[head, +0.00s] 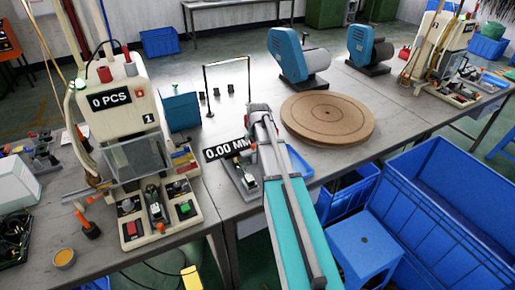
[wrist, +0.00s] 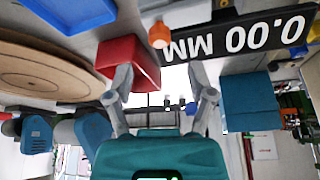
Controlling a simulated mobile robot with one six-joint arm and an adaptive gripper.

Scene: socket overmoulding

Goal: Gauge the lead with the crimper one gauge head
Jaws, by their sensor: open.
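The crimper marked 1 (head: 122,88), a cream machine with a "0 PCS" display, stands at the left of the bench. To its right is a black "0.00 MM" display (head: 226,148), with a small grey device (head: 243,180), perhaps the gauge head, in front of it. In the wrist view the display (wrist: 238,37) appears upside down at top right. My gripper (wrist: 160,75) is open, its two fingers apart with nothing seen between them. A red block (wrist: 130,60) shows beside and behind the left finger; contact cannot be told. I cannot make out a lead.
A round wooden turntable (head: 327,118) lies right of my arm, with blue-grey motor-like machines (head: 290,55) behind. A teal box (head: 181,111) and a thin black frame (head: 206,80) stand behind the display. A blue tray (head: 299,166) is beside my arm. Blue crates (head: 440,210) stand below the bench front.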

